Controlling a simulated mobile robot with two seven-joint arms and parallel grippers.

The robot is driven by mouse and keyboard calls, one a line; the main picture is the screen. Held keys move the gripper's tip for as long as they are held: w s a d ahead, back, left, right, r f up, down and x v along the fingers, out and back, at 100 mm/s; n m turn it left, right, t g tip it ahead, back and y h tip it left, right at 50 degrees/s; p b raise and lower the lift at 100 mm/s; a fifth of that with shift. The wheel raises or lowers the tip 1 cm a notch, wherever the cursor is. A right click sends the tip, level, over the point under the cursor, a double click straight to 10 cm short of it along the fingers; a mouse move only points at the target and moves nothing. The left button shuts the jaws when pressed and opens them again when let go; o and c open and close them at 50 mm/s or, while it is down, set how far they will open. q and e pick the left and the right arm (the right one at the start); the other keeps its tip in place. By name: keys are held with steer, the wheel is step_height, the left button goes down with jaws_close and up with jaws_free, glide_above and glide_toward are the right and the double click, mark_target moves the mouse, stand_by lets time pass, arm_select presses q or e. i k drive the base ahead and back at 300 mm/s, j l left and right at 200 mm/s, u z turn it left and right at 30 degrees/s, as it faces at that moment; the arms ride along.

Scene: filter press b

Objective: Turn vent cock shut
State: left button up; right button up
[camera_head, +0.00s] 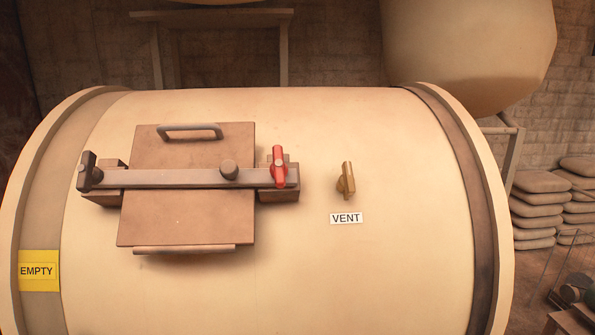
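The vent cock (346,180) is a small brass-coloured handle on the cream drum (400,270), right of the hatch. Its lever stands roughly upright in the picture. A white label (346,218) reading "VENT" sits just below it. Nothing covers or touches the cock. Neither of my grippers shows in the head view.
Left of the cock is a brown hatch plate (185,215) with a grey crossbar (200,178), a red handle (279,166) and a dark handle (88,172). A yellow "EMPTY" tag (39,271) is at lower left. Stacked sacks (540,205) stand at right. The drum around the cock is clear.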

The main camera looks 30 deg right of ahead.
mark_target(347, 180)
steer(key=z, duration=1.2)
steer(key=i+j+u, duration=0.2)
steer(key=u, duration=0.15)
steer(key=i+j+u, duration=0.2)
steer(key=u, duration=0.15)
